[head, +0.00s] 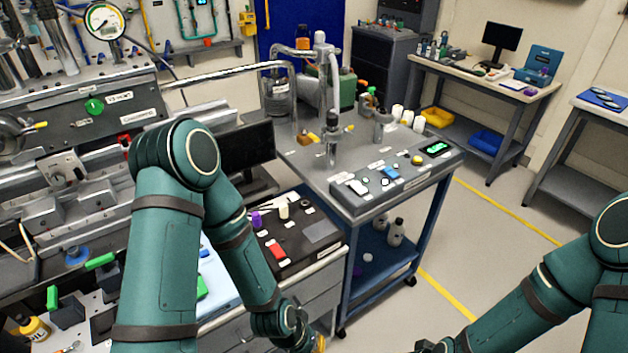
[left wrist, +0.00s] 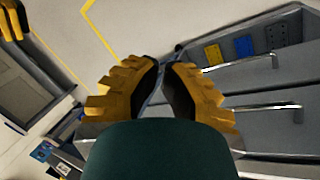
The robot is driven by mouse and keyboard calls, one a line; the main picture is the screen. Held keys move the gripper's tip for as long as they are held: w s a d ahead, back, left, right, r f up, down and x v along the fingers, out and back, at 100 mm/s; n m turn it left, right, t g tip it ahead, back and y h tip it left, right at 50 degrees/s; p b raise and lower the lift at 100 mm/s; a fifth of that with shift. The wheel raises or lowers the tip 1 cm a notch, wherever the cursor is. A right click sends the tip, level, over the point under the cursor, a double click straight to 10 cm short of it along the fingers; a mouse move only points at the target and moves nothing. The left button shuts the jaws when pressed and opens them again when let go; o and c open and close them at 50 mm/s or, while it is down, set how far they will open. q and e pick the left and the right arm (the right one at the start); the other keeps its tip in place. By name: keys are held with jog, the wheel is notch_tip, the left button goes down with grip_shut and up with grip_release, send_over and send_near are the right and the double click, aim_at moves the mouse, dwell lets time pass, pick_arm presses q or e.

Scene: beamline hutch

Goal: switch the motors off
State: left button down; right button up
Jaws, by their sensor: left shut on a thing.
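No control is readably marked for motors. A control box (head: 400,178) on the blue cart carries small switches, a blue block (head: 390,172), a yellow knob (head: 417,159) and a lit green display (head: 436,148). A green round knob (head: 95,105) sits on the grey machine panel at the left. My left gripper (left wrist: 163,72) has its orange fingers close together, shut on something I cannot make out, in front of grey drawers. Only a sliver of it (head: 321,343) shows in the head view. Orange fingers at the left wrist view's top left (left wrist: 13,20) look like my right gripper; their opening is unclear.
An upper drawer (left wrist: 205,62) stands open with yellow, blue and dark pieces inside. Drawer handles (left wrist: 265,107) stick out below it. A black tray (head: 290,243) with small items tops the drawer cabinet. Clear floor (head: 480,250) lies right of the cart.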

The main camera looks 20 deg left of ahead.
pick_arm(q)
jog(key=w+a+r+m, duration=0.3)
jog(key=w+r, duration=0.2)
jog(key=w, duration=0.1)
jog(key=w+a+r+m+y, duration=0.1)
jog(key=w+a+r+m, duration=0.1)
jog(key=w+r, duration=0.3)
jog(key=w+a+r+m+g+y, duration=0.1)
jog(key=w+a+r+m, duration=0.2)
jog(key=w, duration=0.5)
jog(key=shift+a+r+m+p, duration=0.15)
jog(key=shift+a+r, duration=0.2)
jog(key=shift+r, duration=0.25)
jog(key=shift+a+r+m+p, duration=0.15)
jog(key=shift+a+r, duration=0.2)
jog(key=shift+r, duration=0.2)
notch_tip(320, 180, up, 7)
jog(key=m+y, duration=0.1)
jog(key=y, duration=0.1)
send_over(280, 247)
jog(key=shift+s+d+r, duration=0.1)
jog(key=shift+d+r, duration=0.05)
notch_tip(280, 247, down, 14)
jog(key=shift+f+b, duration=0.1)
jog(key=shift+b, duration=1.1)
jog(key=shift+g, duration=0.3)
